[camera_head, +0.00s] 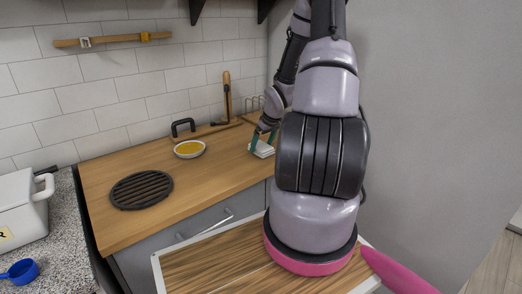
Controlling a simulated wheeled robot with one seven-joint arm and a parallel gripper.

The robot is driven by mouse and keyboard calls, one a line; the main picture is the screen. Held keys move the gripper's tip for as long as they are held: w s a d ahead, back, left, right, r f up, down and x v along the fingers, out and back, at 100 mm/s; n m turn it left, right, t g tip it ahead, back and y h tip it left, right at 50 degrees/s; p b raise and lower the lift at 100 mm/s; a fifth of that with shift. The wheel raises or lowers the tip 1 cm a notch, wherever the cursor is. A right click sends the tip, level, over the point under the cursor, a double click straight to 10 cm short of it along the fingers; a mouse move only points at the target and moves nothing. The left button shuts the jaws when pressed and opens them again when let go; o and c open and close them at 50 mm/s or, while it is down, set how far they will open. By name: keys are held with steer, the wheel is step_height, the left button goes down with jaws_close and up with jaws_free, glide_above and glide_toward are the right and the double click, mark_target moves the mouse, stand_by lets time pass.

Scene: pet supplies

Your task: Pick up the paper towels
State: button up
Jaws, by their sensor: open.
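A small white stack (263,150), apparently the paper towels, lies on the wooden counter (215,180) near its right side. My gripper (263,141) is over it, pointing down. Its teal fingers are apart, one toward the left side of the stack and one toward the right. I cannot tell whether they touch it. My arm comes down from the top right and hides part of the wall and counter's right end.
A bowl of yellow contents (189,149) stands left of the stack, with a black handle-like item (183,127) behind it. A round black grate (141,190) lies front left. The counter's middle is clear.

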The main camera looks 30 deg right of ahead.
steer(key=shift+f, duration=0.25)
stand_by(0.4)
steer(key=c, duration=1.1)
steer(key=shift+c, duration=0.2)
steer(key=shift+r, duration=0.1)
